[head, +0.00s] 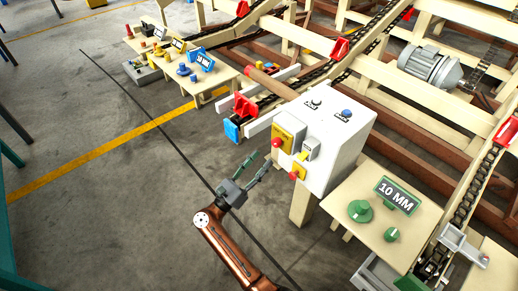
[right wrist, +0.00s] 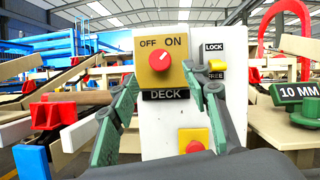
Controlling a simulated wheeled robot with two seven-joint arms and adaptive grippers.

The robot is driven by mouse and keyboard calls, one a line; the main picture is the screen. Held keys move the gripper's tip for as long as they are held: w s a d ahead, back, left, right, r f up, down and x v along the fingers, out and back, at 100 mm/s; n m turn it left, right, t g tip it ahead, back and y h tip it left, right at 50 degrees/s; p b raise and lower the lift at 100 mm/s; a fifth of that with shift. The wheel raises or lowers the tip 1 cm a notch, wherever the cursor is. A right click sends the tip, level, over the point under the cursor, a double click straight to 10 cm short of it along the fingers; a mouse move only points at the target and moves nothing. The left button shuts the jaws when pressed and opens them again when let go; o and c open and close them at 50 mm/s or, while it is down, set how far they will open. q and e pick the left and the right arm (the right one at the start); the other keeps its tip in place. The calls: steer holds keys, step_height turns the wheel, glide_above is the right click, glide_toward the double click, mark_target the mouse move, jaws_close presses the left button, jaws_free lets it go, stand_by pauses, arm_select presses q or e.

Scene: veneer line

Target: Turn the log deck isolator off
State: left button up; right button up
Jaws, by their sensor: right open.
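The log deck isolator is a yellow plate (right wrist: 163,78) marked OFF and ON, with a red knob (right wrist: 160,58) and a DECK label below it. The knob's white mark points up and right, toward ON. In the head view the isolator plate (head: 288,134) is on the front of a white cabinet (head: 343,148). My right gripper (head: 259,163) is open and empty, in front of the cabinet. In the right wrist view its green fingers (right wrist: 159,83) stand apart, left and right of the isolator, with the knob showing between them. My left gripper is out of view.
A LOCK/FREE plate with a yellow lever (right wrist: 216,65) is right of the isolator. A red button on yellow (right wrist: 194,142) is below. A green 10 MM sign (head: 397,196) stands on a table to the right. Open floor (head: 130,200) lies left of my arm.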

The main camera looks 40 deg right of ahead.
mark_target(274, 145)
steer(key=x, duration=0.7)
steer(key=shift+b, duration=0.35)
steer(key=c, duration=1.2)
